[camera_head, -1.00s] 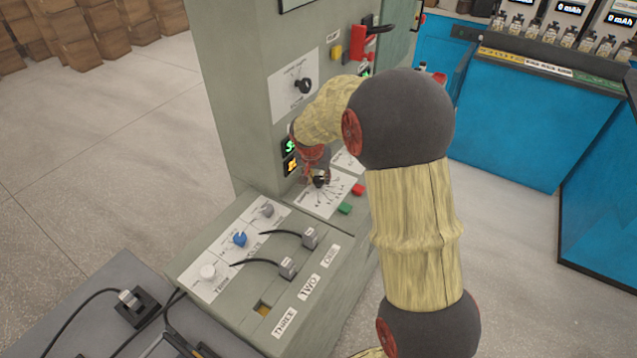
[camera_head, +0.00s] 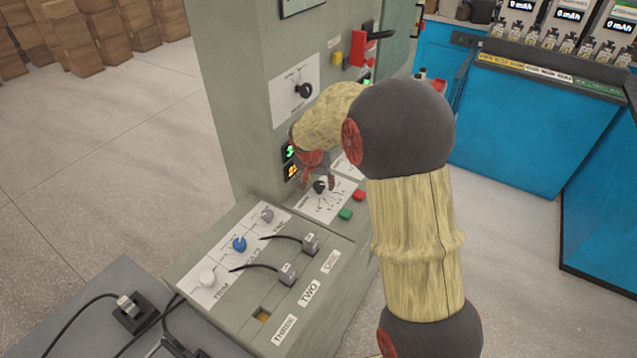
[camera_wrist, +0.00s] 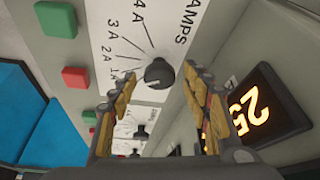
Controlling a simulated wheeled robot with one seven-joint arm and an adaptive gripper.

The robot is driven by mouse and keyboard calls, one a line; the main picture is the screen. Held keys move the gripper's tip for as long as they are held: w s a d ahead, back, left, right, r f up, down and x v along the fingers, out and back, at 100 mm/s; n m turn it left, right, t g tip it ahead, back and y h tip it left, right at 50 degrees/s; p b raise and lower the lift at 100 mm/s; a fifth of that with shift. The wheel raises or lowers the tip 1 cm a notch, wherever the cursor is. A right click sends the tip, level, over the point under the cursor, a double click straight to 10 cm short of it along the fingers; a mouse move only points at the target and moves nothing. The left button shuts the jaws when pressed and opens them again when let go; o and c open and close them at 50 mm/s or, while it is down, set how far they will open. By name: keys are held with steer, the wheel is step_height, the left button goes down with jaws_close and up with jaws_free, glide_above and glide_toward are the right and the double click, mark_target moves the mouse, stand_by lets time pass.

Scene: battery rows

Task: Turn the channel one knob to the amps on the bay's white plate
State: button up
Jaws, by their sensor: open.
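A black knob (camera_wrist: 158,73) sits on a white dial panel lettered AMPS, with 4 A, 3 A and 2 A marks. Its exact pointing is unclear. In the head view the knob (camera_head: 320,186) stands on the sloping panel of the grey-green cabinet. My gripper (camera_wrist: 160,76) is open, its fingers framing the knob on either side in the wrist view; it appears apart from it. In the head view my gripper (camera_head: 316,174) is just above the knob. I cannot pick out the bay's white plate with its amps figure.
A second black knob (camera_wrist: 140,132) is nearby. Red (camera_head: 359,195) and green (camera_head: 345,214) buttons sit beside the dial. An orange-digit display (camera_wrist: 250,105) is close to my right finger. Grey, blue (camera_head: 239,243) and white knobs and two cabled plugs occupy the lower console.

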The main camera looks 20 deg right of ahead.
steer(key=shift+r, duration=0.1)
steer(key=v, duration=1.2)
stand_by(0.4)
steer(key=s+a+f+n+g, duration=0.1)
steer(key=s+a+f+n, duration=0.25)
steer(key=s, duration=0.45)
steer(key=s+a+r+n+t+y, duration=0.1)
steer(key=s+a+r, duration=0.1)
steer(key=s, duration=0.6)
steer(key=s+a+r+n+t+y, duration=0.1)
steer(key=s+a+r+n, duration=0.1)
steer(key=s+r, duration=0.3)
steer(key=s+a+r+n+t, duration=0.1)
steer(key=s+a+r, duration=0.1)
steer(key=s, duration=0.9)
steer(key=shift+s+r+n+y, duration=0.35)
steer(key=shift+r+y, duration=0.05)
steer(key=shift+r, duration=0.4)
steer(key=shift+a, duration=0.1)
steer(key=shift+c, duration=1.1)
